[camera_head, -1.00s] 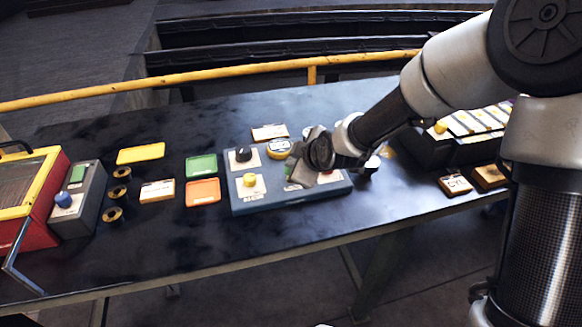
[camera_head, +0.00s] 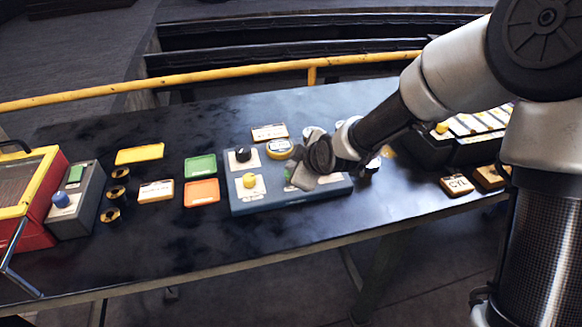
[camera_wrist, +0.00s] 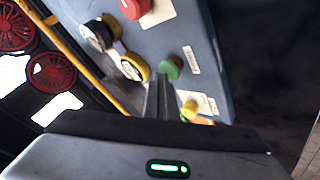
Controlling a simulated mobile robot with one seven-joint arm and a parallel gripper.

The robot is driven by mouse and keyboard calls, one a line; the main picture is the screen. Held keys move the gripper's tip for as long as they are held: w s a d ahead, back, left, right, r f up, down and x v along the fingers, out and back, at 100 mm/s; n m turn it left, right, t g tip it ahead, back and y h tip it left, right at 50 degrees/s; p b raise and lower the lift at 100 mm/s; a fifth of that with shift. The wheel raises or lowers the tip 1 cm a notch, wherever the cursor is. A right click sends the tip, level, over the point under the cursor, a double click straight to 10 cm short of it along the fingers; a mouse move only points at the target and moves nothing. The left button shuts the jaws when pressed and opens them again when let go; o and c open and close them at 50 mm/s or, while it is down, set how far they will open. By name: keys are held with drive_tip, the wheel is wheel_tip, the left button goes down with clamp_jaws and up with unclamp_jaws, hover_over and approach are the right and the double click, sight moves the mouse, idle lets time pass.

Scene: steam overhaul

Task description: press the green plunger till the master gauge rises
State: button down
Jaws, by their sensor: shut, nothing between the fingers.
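The green plunger (camera_wrist: 172,67) stands on the blue-grey panel (camera_wrist: 215,75) in the wrist view. In the head view my gripper hides most of it. My gripper (camera_wrist: 160,95) is shut and empty, its fingertips just beside the plunger in the wrist picture; I cannot tell whether they touch. In the head view my gripper (camera_head: 303,180) is low over the right half of the panel (camera_head: 240,208). A yellow-rimmed round gauge (camera_head: 279,149) stands at the panel's back edge and also shows in the wrist view (camera_wrist: 135,67). Its reading is too small to tell.
A yellow knob (camera_head: 249,181) and a black knob (camera_head: 243,154) are on the panel's left side. A red button (camera_wrist: 135,8) is near the plunger. Green (camera_head: 201,166) and orange (camera_head: 202,193) trays lie to the left. A yellow rail (camera_head: 200,76) runs behind the table.

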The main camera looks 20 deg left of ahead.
drive_tip(key=shift+s+d+f, duration=0.1)
drive_tip(key=shift+f, duration=0.1)
drive_tip(key=shift+r+p, duration=1.05)
drive_tip(key=shift+r, duration=0.65)
drive_tip(key=shift+r, duration=0.15)
wheel_tip(320, 180, up, 5)
drive_tip(key=p, duration=0.3)
drive_tip(key=shift+p, duration=0.3)
